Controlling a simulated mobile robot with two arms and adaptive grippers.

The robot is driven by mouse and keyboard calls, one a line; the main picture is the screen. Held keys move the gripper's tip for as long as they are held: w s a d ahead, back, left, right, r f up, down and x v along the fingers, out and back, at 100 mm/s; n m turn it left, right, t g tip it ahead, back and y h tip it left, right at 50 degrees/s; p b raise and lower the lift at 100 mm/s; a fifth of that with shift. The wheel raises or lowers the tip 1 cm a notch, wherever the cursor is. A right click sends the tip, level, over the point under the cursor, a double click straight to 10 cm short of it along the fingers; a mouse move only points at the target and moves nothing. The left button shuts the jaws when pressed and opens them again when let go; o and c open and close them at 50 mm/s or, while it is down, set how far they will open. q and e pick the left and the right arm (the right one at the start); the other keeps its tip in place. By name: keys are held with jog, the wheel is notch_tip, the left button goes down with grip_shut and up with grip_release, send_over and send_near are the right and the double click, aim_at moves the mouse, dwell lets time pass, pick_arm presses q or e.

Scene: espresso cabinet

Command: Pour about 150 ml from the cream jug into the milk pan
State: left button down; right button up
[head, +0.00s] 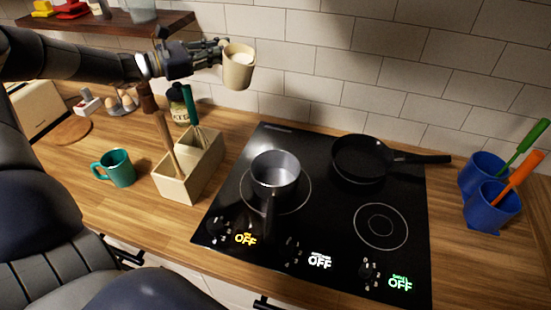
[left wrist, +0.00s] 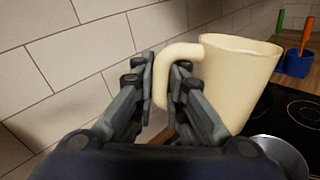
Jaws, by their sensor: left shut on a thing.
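The cream jug (head: 238,70) is pale cream coloured with white content showing at its top. My left gripper (head: 222,46) is shut on the jug and holds it in the air, above and a little left of the milk pan. In the left wrist view the fingers (left wrist: 165,90) close around the handle of the jug (left wrist: 232,80), which looks slightly tilted. My right gripper is not in view.
A black frying pan (head: 360,160) stands on the hob (head: 330,215) right of the milk pan. Blue pots (head: 492,208) with utensils stand right. A shelf (head: 130,24) hangs upper left.

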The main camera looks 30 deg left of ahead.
pick_arm(q)
jog(key=shift+s+d, duration=0.15)
jog(key=shift+s, duration=0.1)
jog(key=shift+w+d+f+m, duration=0.1)
jog(key=shift+w+d+m, duration=0.1)
jog(key=shift+m, duration=0.1)
jog(key=shift+s+d+f+m+p, duration=0.1)
jog(key=shift+d+f+m+p, duration=0.1)
jog(key=shift+d+m+p, duration=0.1)
dwell(0.3)
